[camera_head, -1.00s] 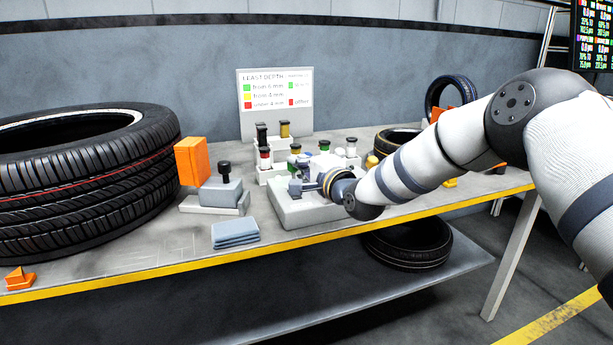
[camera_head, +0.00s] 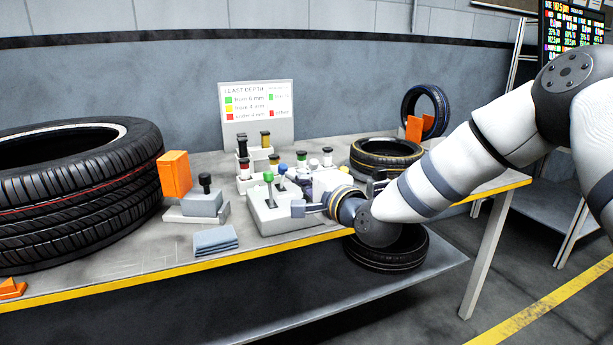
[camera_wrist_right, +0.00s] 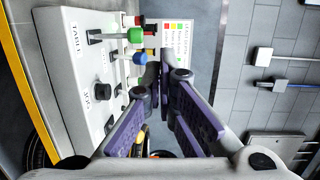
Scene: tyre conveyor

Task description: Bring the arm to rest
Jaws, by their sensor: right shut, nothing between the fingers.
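My right arm (camera_head: 420,190) reaches in from the right over the table's front edge. My right gripper (camera_head: 299,208) is shut and empty at the right part of the grey control box (camera_head: 264,219). In the right wrist view the fingertips (camera_wrist_right: 158,78) are together, with nothing between them. The control box (camera_wrist_right: 75,75) stands beside them there, with a green-topped lever (camera_wrist_right: 134,35), a blue-topped lever (camera_wrist_right: 139,59) and a black knob (camera_wrist_right: 102,91). Whether the fingers touch the box is unclear. My left gripper is not in view.
A large tyre (camera_head: 80,195) lies on the left of the table. An orange block (camera_head: 174,174), a grey folded cloth (camera_head: 215,240) and several stamps surround the box. A sign (camera_head: 257,115) stands behind. Smaller tyres (camera_head: 386,155) lie at the right, another (camera_head: 388,250) on the lower shelf.

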